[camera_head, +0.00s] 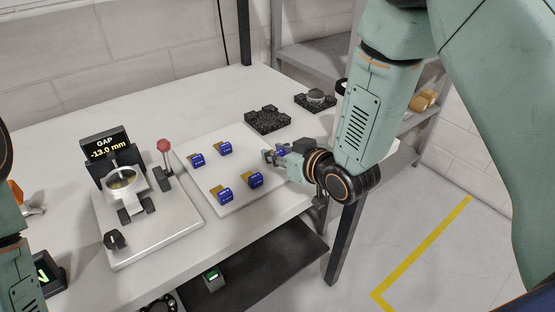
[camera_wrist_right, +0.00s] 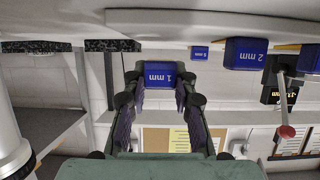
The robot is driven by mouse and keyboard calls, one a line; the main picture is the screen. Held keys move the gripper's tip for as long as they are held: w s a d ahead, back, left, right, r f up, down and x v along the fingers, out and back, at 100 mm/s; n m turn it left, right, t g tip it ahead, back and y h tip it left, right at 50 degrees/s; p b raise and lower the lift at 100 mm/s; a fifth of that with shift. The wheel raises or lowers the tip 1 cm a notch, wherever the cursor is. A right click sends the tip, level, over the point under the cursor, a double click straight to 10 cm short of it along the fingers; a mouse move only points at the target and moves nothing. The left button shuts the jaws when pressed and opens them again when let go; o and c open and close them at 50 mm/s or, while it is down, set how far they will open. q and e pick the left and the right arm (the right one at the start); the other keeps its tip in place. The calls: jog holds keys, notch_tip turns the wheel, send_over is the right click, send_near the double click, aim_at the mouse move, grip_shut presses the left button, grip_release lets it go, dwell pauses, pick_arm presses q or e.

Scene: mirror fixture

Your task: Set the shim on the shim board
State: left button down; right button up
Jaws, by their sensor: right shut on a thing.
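The shim board (camera_head: 213,172) is a white plate on the table, with several blue-tagged shims on it, among them one at the front (camera_head: 224,195). My right gripper (camera_head: 274,155) is at the board's right edge. It is shut on a blue shim marked 1 mm (camera_wrist_right: 157,74), which sits between the fingertips (camera_wrist_right: 158,85) in the right wrist view. Whether this shim touches the board is unclear. A shim marked 2 mm (camera_wrist_right: 247,53) shows to its right there. My left arm is at the left edge of the head view; its gripper is out of sight.
A gauge fixture (camera_head: 160,221) stands left of the board, with a display (camera_head: 105,147) reading GAP -13.0 mm and a red-knobbed lever (camera_head: 163,146). Black textured blocks (camera_head: 268,120) lie behind the board. Grey shelves (camera_head: 310,52) stand behind the table.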

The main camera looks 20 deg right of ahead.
jog(key=shift+a+f, duration=0.15)
jog(key=shift+f, duration=0.5)
jog(key=shift+s+f, duration=0.15)
jog(key=shift+f, duration=0.05)
jog(key=shift+d+f, duration=0.1)
jog(key=shift+d, duration=0.5)
jog(key=shift+a+f, duration=0.2)
jog(key=shift+a, duration=0.15)
jog(key=o, duration=0.5)
jog(key=shift+a+r, duration=0.1)
jog(key=o, duration=0.3)
jog(key=shift+d, duration=0.35)
jog(key=shift+a, duration=0.2)
jog(key=shift+r, duration=0.25)
jog(key=p+v, duration=0.1)
jog(key=v, duration=0.8)
jog(key=shift+s+d+r, duration=0.1)
jog(key=shift+s+d, duration=0.05)
jog(key=shift+s, duration=0.1)
jog(key=shift+v, duration=1.1)
